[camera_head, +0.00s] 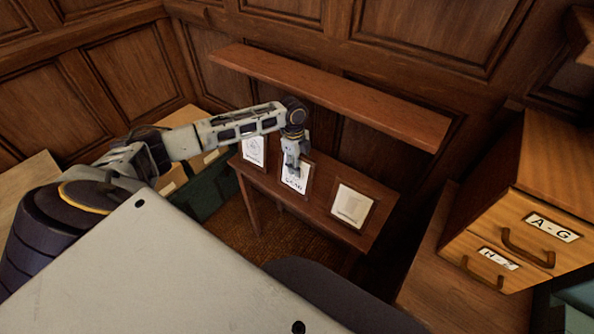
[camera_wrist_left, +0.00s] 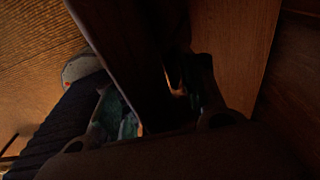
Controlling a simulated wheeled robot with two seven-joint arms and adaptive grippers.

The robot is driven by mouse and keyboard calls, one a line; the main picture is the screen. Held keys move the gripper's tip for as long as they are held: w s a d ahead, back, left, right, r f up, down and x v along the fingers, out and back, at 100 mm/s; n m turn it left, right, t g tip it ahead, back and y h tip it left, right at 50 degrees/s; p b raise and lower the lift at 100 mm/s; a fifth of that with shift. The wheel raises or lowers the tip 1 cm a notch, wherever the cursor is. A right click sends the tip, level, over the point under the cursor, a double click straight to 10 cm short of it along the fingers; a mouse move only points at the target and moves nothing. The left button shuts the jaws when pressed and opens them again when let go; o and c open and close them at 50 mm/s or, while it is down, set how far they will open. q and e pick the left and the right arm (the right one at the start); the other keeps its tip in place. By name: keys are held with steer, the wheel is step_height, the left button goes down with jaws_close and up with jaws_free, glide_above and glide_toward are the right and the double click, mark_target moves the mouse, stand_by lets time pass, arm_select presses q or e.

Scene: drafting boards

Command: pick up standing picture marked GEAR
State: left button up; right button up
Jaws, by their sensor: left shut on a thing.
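The middle standing picture (camera_head: 293,182) is a white sheet in a dark frame on a small wooden table (camera_head: 323,215). Its lettering is small and partly covered by my gripper; it looks like GEAR. My left gripper (camera_head: 293,172) reaches down in front of it and is shut on its upper part. The picture still appears to be at the table top; I cannot tell whether it touches. The left wrist view is dark, with the finger area (camera_wrist_left: 190,90) in shadow. My right gripper is not in view.
Other framed pictures stand left (camera_head: 254,150) and right (camera_head: 352,206) on the table. A wooden shelf (camera_head: 330,95) runs above and behind. A drawer cabinet (camera_head: 525,215) labelled A-G stands at right. Boxes (camera_head: 205,160) stand at left behind my arm.

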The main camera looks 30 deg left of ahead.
arm_select(q)
steer(key=shift+r, duration=0.1)
steer(key=shift+r, duration=4.95)
